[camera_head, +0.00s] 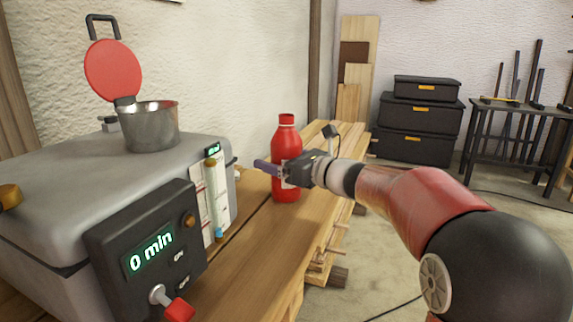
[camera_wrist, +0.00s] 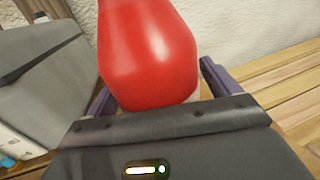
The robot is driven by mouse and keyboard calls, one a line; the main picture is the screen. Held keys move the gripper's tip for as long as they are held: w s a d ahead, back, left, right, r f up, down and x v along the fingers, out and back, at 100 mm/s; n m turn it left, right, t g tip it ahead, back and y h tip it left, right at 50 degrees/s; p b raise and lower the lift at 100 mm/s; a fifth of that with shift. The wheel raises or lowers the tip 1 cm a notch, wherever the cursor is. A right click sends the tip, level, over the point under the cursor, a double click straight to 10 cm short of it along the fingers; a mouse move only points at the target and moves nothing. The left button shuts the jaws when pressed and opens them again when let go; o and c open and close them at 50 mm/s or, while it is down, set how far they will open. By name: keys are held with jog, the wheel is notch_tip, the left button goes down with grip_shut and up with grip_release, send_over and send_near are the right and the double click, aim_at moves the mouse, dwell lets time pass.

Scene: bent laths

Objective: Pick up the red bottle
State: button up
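The red bottle (camera_head: 287,150) stands upright on the wooden workbench (camera_head: 262,236), just right of the grey machine. Its red body (camera_wrist: 150,50) fills the upper middle of the wrist view. My gripper (camera_head: 272,168) reaches in from the right at the height of the bottle's middle. One purple finger passes in front of the bottle in the head view; the other is hidden. In the wrist view the fingers of my gripper (camera_wrist: 156,82) lie on either side of the bottle, with a gap at the right finger. The gripper looks open around it.
The grey machine (camera_head: 60,190) with a "0 min" display stands close on the left. A metal pot (camera_head: 150,127) and a raised red round lid (camera_head: 113,70) are on top. Black cases (camera_head: 415,130) and a dark table (camera_head: 520,115) stand farther back right.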

jog(key=c, duration=1)
jog(key=shift+c, duration=0.5)
jog(key=shift+r, duration=0.1)
